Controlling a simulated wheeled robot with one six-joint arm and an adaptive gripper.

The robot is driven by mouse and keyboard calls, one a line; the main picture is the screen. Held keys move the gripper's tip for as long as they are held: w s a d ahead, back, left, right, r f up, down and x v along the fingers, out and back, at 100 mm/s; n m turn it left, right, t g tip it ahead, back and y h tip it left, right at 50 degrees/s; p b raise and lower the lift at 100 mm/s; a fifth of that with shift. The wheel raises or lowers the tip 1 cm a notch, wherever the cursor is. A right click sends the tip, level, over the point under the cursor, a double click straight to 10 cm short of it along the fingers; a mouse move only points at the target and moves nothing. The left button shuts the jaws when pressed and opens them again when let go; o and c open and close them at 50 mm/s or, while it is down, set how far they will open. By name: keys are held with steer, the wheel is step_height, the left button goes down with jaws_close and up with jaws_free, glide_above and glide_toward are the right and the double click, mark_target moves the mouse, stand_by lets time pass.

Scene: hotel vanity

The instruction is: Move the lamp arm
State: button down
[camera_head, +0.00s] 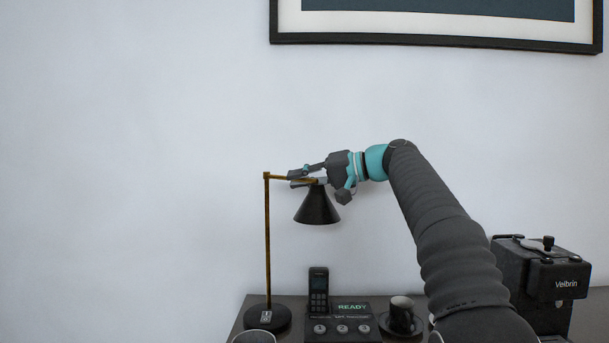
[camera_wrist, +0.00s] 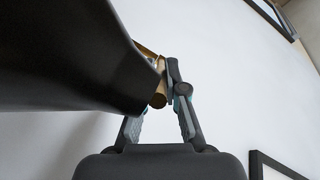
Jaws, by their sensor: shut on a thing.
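The lamp has a thin upright brass pole (camera_head: 267,240) on a round black base (camera_head: 268,318). Its brass arm (camera_head: 279,178) runs right from the top of the pole, roughly level, and carries a black cone shade (camera_head: 317,207). My gripper (camera_head: 298,179) reaches in from the right and is shut on the lamp arm, just above the shade. In the wrist view the brass arm (camera_wrist: 158,97) shows at the fingertips (camera_wrist: 160,85). The dark shade (camera_wrist: 60,60) fills the left of that view and hides part of the fingers.
Below, on the dark vanity top, stand a phone (camera_head: 318,289), a panel (camera_head: 342,320) reading READY, a dark cup (camera_head: 401,312) and a white rim at the front (camera_head: 254,337). A coffee machine (camera_head: 545,283) is at the right. A framed picture (camera_head: 435,38) hangs above. The wall at left is clear.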

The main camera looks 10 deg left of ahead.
stand_by(0.3)
steer(key=c, duration=1.2)
jaws_free()
steer(key=shift+w, duration=0.1)
steer(key=v, duration=1.2)
